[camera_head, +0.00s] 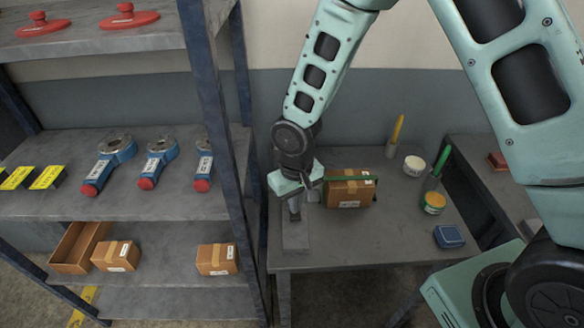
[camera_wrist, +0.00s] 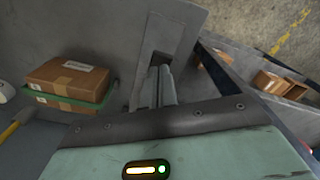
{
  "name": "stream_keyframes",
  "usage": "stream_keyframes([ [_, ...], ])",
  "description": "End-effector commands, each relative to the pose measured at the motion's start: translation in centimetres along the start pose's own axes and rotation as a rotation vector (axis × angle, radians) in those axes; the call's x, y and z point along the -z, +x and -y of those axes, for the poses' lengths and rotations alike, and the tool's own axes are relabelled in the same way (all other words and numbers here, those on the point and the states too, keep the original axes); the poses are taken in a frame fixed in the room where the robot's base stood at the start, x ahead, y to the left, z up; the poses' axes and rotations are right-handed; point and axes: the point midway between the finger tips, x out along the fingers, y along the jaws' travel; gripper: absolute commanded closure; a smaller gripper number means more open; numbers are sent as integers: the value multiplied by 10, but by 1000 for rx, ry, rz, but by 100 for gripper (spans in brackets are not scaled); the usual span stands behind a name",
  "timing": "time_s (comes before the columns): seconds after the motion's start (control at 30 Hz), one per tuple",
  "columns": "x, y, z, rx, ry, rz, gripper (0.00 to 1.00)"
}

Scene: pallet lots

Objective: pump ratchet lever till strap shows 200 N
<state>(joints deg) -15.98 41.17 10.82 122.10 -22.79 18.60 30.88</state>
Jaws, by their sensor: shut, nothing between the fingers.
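A cardboard box (camera_head: 348,192) sits on the grey table, with a green strap (camera_head: 345,178) around it. The box (camera_wrist: 70,78) and the strap (camera_wrist: 70,103) also show at left in the wrist view. My gripper (camera_head: 295,216) points down to the left of the box, over a grey plate (camera_head: 295,238) at the table's left end. In the wrist view my gripper's fingers (camera_wrist: 160,84) are together and empty, in front of a grey part with a dark slot (camera_wrist: 165,50). I cannot make out the ratchet lever clearly. No force reading is legible.
A yellow-handled tool (camera_head: 397,130), a white round tub (camera_head: 414,166), a yellow-green tub (camera_head: 433,203) and a blue box (camera_head: 449,237) stand on the table's right side. A shelf rack (camera_head: 215,85) with blue tools and cartons stands close at left. The table's front middle is clear.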

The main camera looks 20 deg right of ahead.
Motion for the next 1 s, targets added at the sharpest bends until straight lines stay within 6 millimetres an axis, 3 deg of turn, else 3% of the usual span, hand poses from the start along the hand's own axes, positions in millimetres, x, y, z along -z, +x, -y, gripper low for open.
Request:
stream_keyframes([
  [0.27, 0, 3, 0, 0, 0, 0, 100],
  [1.0, -2, 38, 1, 0, -1, 0, 100],
])
